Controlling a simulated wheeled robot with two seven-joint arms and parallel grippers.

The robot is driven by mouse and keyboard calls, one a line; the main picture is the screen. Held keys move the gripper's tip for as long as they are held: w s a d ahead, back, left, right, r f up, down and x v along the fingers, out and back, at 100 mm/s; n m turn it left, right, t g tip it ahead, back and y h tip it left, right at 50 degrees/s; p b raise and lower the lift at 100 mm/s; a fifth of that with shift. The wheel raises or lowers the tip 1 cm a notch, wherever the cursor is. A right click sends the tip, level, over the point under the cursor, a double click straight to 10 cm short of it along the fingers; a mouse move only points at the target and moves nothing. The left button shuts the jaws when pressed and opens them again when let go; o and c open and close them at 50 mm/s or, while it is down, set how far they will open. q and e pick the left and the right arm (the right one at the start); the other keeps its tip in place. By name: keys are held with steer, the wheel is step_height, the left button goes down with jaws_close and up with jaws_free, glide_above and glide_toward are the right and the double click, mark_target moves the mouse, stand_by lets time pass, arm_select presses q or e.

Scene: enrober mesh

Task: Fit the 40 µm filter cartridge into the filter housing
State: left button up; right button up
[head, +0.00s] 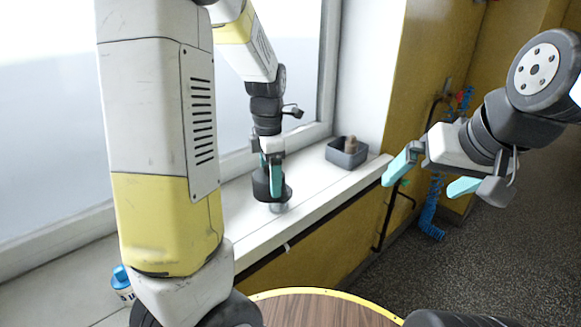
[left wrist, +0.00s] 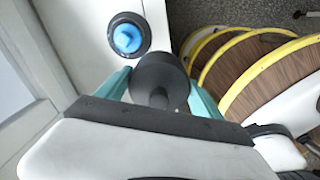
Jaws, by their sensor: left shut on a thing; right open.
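My left gripper (head: 269,184) is over the white sill in the head view, shut on a dark round cap with a stem (left wrist: 160,72). In the left wrist view the cap lies between the teal fingers, its stem toward the camera. Beyond it is a dark round ring, seemingly the filter housing (left wrist: 118,20), with a blue round top (left wrist: 127,38) inside; the cap appears offset from it. In the head view a greyish lower part (head: 278,207) shows under the gripper. A blue-topped white cartridge with dark lettering (head: 122,284) stands at the lower left. My right gripper (head: 418,188) is open and empty.
A grey bin (head: 347,158) with a brown cylinder (head: 351,144) inside stands farther along the sill. A window lies behind the sill. A wooden round top with a yellow rim (head: 325,308) is in front. A blue coiled hose (head: 430,210) hangs at the right.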

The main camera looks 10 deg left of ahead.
arm_select(q)
steer(key=w, duration=0.8)
steer(key=shift+d+f, duration=0.1)
steer(key=shift+f, duration=0.3)
steer(key=shift+w+f, duration=0.2)
steer(key=shift+f, duration=1.55)
steer(key=shift+f, duration=0.1)
steer(key=shift+f, duration=0.5)
steer(key=o, duration=1.3)
steer(key=shift+o, duration=0.2)
steer(key=shift+r, duration=0.1)
